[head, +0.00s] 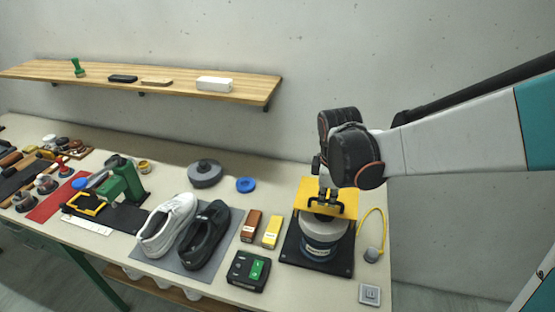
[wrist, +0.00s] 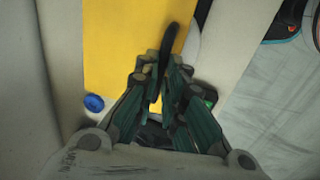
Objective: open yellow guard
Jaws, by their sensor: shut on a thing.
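The yellow guard (head: 312,191) is a flat yellow plate over a round grey machine (head: 321,232) on a black base, at the right of the table. A black handle (head: 326,205) sits on the guard. My gripper (head: 327,192) comes down onto the guard from above, with its fingers at the handle. In the wrist view the guard (wrist: 122,45) fills the upper middle, and the dark handle (wrist: 171,42) runs up from between my fingertips (wrist: 164,82). The fingers are shut on it. The guard looks tilted up over the machine; its hinge is hidden.
A brown box (head: 251,225) and a yellow box (head: 272,231) stand left of the machine. A black control box (head: 248,270) with a green button is in front. White and black shoes (head: 205,235) lie on a grey mat. A yellow cable (head: 383,222) loops at the right.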

